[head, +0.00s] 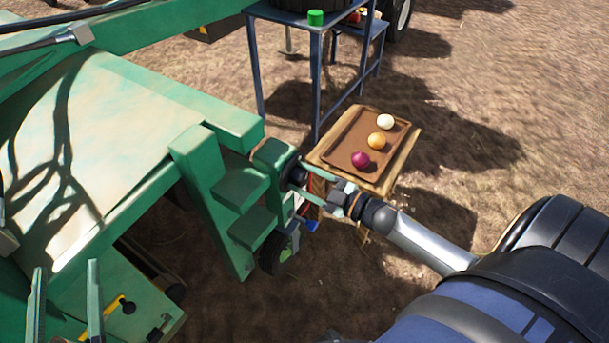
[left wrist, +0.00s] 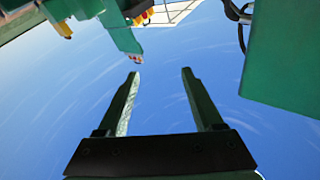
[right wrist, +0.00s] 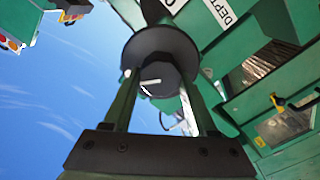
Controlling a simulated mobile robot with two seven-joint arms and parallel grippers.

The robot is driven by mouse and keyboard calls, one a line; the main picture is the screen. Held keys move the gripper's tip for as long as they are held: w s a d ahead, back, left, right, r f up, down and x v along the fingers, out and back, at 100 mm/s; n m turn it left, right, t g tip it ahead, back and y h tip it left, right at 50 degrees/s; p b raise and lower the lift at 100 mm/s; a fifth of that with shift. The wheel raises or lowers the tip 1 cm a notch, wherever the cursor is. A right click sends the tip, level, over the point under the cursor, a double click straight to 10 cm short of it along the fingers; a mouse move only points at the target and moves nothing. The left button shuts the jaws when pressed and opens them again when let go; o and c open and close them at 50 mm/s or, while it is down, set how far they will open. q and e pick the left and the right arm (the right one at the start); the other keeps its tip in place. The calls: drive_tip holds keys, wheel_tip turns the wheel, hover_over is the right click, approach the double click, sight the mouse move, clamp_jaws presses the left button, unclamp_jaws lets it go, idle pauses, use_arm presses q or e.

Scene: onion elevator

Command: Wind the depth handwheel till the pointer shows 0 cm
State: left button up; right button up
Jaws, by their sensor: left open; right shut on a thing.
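The depth handwheel (head: 294,173) is a dark round wheel on the side of the green machine, in the middle of the head view. My right gripper (head: 318,184) is shut on its dark hub. In the right wrist view the fingers (right wrist: 158,85) sit on both sides of the hub (right wrist: 160,78), with the black disc (right wrist: 163,45) behind. A white label reading "DEPT", cut off (right wrist: 225,12), is beside it. I cannot make out the pointer or its reading. My left gripper (head: 66,268) is open and empty at the lower left; it also shows in the left wrist view (left wrist: 160,72).
A wooden crate with a brown tray (head: 342,150) holding a white, an orange and a purple onion stands behind my right gripper. Green machine steps (head: 240,185) are left of the wheel. A blue-grey stand (head: 315,75) is farther back. Bare soil lies at right.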

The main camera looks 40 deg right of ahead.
drive_tip(key=shift+n, duration=0.9)
drive_tip(key=shift+f+n, duration=0.15)
drive_tip(key=shift+n, duration=1.05)
drive_tip(key=shift+a+n, duration=0.1)
drive_tip(key=shift+n, duration=1.4)
drive_tip(key=o, duration=1.4)
drive_tip(key=shift+c, duration=0.2)
drive_tip(key=shift+s, duration=0.15)
